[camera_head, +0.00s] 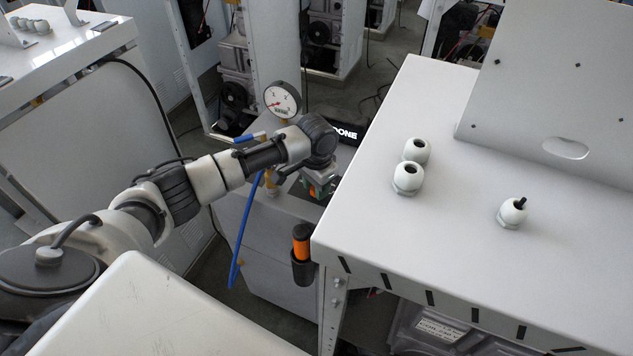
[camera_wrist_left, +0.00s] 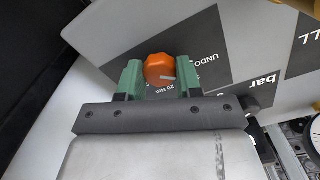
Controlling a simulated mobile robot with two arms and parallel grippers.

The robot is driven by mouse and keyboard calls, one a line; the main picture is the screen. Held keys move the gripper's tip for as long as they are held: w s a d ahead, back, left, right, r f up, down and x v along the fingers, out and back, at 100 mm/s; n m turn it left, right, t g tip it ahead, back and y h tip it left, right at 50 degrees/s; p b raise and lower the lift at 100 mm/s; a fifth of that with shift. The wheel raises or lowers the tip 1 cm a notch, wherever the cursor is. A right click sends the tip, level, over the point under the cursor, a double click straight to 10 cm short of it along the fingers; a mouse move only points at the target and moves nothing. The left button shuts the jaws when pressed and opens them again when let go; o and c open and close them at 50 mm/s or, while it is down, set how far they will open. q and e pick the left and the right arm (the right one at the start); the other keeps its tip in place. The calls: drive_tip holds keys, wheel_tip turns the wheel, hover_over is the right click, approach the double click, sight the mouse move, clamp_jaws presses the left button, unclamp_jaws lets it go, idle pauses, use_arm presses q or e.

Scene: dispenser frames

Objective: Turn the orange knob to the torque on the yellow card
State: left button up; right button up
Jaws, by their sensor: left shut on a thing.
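The orange knob (camera_wrist_left: 159,69) sits on a grey and dark panel in the left wrist view, with a pale pointer line toward the right of its face. My left gripper (camera_wrist_left: 160,78) has its green fingers on either side of the knob and is shut on it. In the head view my left gripper (camera_head: 319,183) is low beside the white table, and it mostly hides the knob. Lettering such as "UNDO" and what looks like "20 Nm" is printed near the knob. I cannot make out a yellow card with a torque on it. My right gripper is not in view.
A round pressure gauge (camera_head: 282,99) stands on a brass fitting behind my left arm, with a blue hose (camera_head: 246,225) hanging nearby. The white table (camera_head: 440,258) is close on the right, carrying white cable glands (camera_head: 408,178). An orange-handled tool (camera_head: 302,240) hangs in a black holder at its corner.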

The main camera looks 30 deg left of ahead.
use_arm(q)
drive_tip(key=m+p, duration=0.2)
drive_tip(key=shift+r+m, duration=0.2)
drive_tip(key=shift+m, duration=0.1)
drive_tip(key=m+p, duration=0.1)
drive_tip(key=m, duration=0.2)
drive_tip(key=shift+m, duration=0.3)
drive_tip(key=m+p, duration=0.1)
drive_tip(key=m, duration=0.2)
drive_tip(key=shift+f+m, duration=0.1)
drive_tip(key=shift+m, duration=0.2)
drive_tip(key=shift+w+m+p, duration=0.1)
drive_tip(key=shift+m+p, duration=0.25)
drive_tip(key=shift+m, duration=1.65)
drive_tip(key=o, duration=0.9)
